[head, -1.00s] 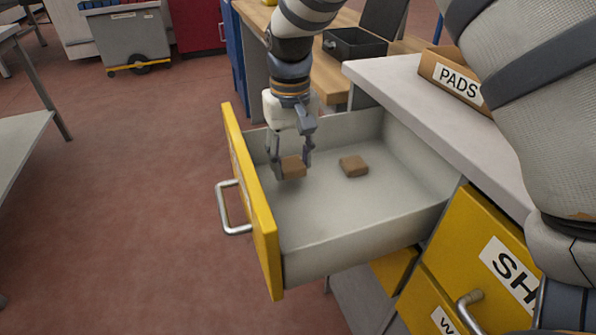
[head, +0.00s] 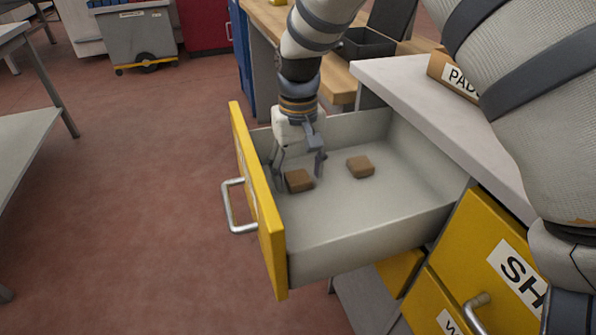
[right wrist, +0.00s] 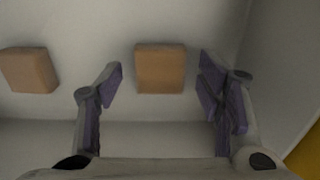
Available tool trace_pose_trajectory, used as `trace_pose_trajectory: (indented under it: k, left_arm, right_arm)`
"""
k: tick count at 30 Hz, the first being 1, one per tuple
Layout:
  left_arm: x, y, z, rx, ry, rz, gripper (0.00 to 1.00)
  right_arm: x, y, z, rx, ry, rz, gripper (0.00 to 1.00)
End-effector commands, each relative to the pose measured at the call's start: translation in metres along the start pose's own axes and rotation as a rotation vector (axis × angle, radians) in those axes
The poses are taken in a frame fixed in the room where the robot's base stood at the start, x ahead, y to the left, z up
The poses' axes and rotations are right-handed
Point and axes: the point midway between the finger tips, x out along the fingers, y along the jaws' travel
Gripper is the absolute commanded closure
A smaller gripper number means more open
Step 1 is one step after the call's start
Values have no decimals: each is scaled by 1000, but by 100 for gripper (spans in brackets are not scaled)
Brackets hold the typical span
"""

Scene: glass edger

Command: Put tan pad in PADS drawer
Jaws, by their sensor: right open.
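Two tan pads lie apart on the floor of the open yellow-fronted drawer (head: 345,225). One tan pad (head: 299,181) is near the drawer's front panel, just below my right gripper (head: 299,168). The other tan pad (head: 360,167) lies further inside. My right gripper is open and reaches down into the drawer. In the right wrist view the near pad (right wrist: 160,68) shows between the spread fingers (right wrist: 160,90), touching neither, and the other pad (right wrist: 28,70) is outside them at the left. My left gripper is not in view.
A cardboard box labelled PADS (head: 455,77), its label partly covered by my arm, stands on the grey counter (head: 420,95). A closed yellow drawer (head: 470,235) is at the lower right. A wooden bench with a black tray (head: 366,44) is behind.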

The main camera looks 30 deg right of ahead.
Motion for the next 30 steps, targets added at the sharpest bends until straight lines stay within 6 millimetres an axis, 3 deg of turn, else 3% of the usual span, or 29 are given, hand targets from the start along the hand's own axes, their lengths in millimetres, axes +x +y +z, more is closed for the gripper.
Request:
trace_pose_trajectory:
  k: [9, 13, 18, 30]
  left_arm:
    - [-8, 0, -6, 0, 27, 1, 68]
    - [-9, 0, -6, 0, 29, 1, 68]
    - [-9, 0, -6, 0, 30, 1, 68]
    - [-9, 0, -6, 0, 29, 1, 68]
  right_arm:
    - [-84, 0, -1, -1, 10, -1, 39]
    - [-108, 0, -1, 0, 5, -1, 39]
    - [-119, 0, 0, 0, 1, 0, 39]
    - [-119, 0, 0, 0, 0, 0, 39]
